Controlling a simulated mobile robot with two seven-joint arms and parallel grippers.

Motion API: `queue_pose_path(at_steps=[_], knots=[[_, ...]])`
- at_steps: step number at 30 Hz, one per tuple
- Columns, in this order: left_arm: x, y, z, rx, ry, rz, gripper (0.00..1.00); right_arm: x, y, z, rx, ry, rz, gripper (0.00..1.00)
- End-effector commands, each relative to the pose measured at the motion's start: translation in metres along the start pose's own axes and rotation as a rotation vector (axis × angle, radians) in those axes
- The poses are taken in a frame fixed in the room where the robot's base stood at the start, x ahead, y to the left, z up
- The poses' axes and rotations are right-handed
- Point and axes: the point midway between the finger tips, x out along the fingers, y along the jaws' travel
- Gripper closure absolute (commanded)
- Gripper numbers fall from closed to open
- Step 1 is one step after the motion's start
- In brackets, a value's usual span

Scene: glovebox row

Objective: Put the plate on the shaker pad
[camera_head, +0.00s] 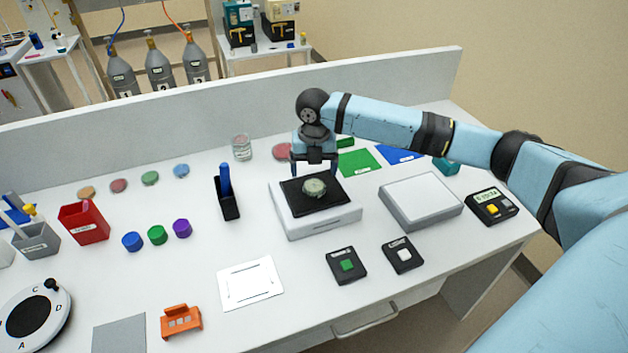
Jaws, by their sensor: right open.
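The plate (314,187), a small round grey-green dish, appears to lie flat near the middle of the black shaker pad (296,208). The pad is on top of a white shaker box (322,224). My right gripper (316,170) is open, pointing down just behind and above the plate, its fingers apart. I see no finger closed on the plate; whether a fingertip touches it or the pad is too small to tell. My left gripper is not in view.
A second white-topped grey box (421,198) stands right of the shaker. A black holder (228,203) with a blue pen stands left. Two button boxes (346,264) (403,254) are in front. A glass beaker (241,147) stands behind. A white card (249,283) lies at front left.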

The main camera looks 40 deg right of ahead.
Motion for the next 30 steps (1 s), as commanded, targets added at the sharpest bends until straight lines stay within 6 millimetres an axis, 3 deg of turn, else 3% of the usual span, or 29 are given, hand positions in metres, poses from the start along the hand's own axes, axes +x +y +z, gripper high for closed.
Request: queue_pose_path(at_steps=[6, 12, 30], knots=[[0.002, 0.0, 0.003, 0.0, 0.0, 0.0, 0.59, -0.045, 0.0, 0.001, -0.001, -0.003, 0.002, 0.13], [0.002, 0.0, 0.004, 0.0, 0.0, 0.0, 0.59, -0.067, 0.0, 0.001, 0.001, -0.001, 0.0, 0.13], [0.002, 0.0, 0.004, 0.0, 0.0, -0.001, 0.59, -0.07, 0.0, 0.0, 0.0, 0.001, -0.001, 0.13]])
